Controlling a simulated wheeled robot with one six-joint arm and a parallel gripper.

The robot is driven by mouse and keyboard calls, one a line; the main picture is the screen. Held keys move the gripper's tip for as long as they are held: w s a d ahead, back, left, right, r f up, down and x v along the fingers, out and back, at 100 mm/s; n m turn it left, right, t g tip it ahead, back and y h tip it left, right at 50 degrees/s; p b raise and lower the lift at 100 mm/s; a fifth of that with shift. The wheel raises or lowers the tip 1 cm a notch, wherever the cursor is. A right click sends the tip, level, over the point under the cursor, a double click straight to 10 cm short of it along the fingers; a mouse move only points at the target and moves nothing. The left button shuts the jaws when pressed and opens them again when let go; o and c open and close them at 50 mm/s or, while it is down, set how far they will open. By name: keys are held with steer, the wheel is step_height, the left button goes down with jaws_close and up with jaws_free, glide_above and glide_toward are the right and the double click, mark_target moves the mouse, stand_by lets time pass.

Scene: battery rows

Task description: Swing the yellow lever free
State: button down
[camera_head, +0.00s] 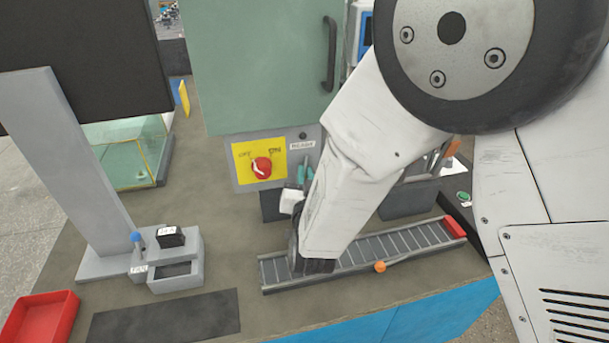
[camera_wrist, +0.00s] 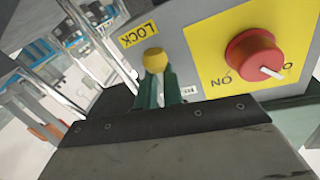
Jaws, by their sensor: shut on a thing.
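The yellow lever (camera_wrist: 155,60) shows its round knob in the wrist view, below a yellow LOCK label (camera_wrist: 139,34) on a grey panel. My gripper (camera_wrist: 160,80) has its green fingertips closed on the lever, just under the knob. In the head view my gripper (camera_head: 305,172) is at the lower right of the panel beneath the green cabinet, and the lever is hidden there. A red rotary knob (camera_wrist: 253,54) on a yellow plate (camera_wrist: 208,58) sits right of the lever in the wrist view.
The green cabinet door (camera_head: 262,70) has a dark handle. A slatted conveyor (camera_head: 385,246) with a red end block lies below my arm. A grey fixture (camera_head: 175,270), a dark mat (camera_head: 165,318) and a red tray (camera_head: 38,322) are at left. The bench between is clear.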

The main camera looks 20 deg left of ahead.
steer(key=shift+w+d+f+n+y, duration=0.15)
steer(key=shift+d+f+n, duration=0.1)
steer(key=shift+n, duration=0.8)
steer(key=shift+d+f+n+y, duration=0.15)
steer(key=shift+d+f+n, duration=0.1)
steer(key=shift+n, duration=0.8)
steer(key=c, duration=1.5)
jaws_free()
steer(key=shift+w+r, duration=0.1)
steer(key=v, duration=0.8)
steer(key=shift+a, duration=0.1)
